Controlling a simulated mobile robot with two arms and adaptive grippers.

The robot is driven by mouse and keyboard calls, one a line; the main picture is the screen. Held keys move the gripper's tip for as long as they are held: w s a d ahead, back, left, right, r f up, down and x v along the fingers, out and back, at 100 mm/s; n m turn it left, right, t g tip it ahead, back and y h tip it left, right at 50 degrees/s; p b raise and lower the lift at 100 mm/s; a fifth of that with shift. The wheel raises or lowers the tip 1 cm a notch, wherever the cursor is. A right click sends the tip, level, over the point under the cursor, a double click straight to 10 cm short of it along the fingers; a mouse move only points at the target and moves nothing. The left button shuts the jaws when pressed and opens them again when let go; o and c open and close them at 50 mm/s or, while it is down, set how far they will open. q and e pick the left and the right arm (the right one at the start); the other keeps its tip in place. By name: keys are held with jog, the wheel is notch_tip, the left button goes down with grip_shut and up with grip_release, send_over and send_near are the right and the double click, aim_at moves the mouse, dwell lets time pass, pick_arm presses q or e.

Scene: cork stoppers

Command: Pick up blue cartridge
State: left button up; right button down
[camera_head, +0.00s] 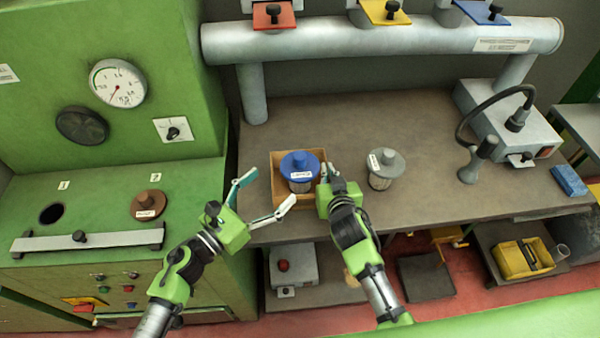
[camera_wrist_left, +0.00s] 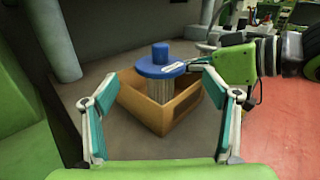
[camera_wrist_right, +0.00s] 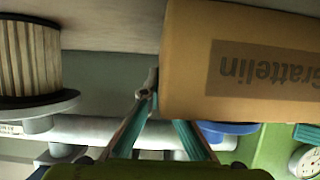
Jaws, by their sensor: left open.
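The blue cartridge (camera_head: 300,168), with a blue lid and knob and a pale pleated body, stands upright in an open cardboard box (camera_head: 281,203) on the bench. The left wrist view shows its blue lid (camera_wrist_left: 160,68) above the box rim (camera_wrist_left: 150,117); its lower part is hidden by the box wall. My left gripper (camera_head: 265,194) is open and empty at the box's front left, its fingers spread toward the box. My right gripper (camera_head: 327,172) is at the box's right side. In the right wrist view its fingers are partly behind the box, so their grip is unclear.
A grey-lidded cartridge (camera_head: 386,165) stands on the bench right of the box. A grey device (camera_head: 510,125) with a hose stands further right. A pipe (camera_head: 380,40) with coloured valves runs above. A green machine (camera_head: 110,210) stands at the left. The bench between cartridge and hose is clear.

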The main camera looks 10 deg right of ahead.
aim_at(296, 165)
pick_arm(q)
jog(key=shift+t, duration=0.3)
jog(key=x, duration=0.5)
jog(key=shift+w+d+f, duration=0.25)
jog(key=shift+f, duration=0.15)
jog(key=x, duration=0.5)
jog(key=shift+w+d, duration=0.1)
jog(key=shift+d, duration=0.25)
jog(key=c, duration=1.5)
jog(key=shift+r, duration=0.15)
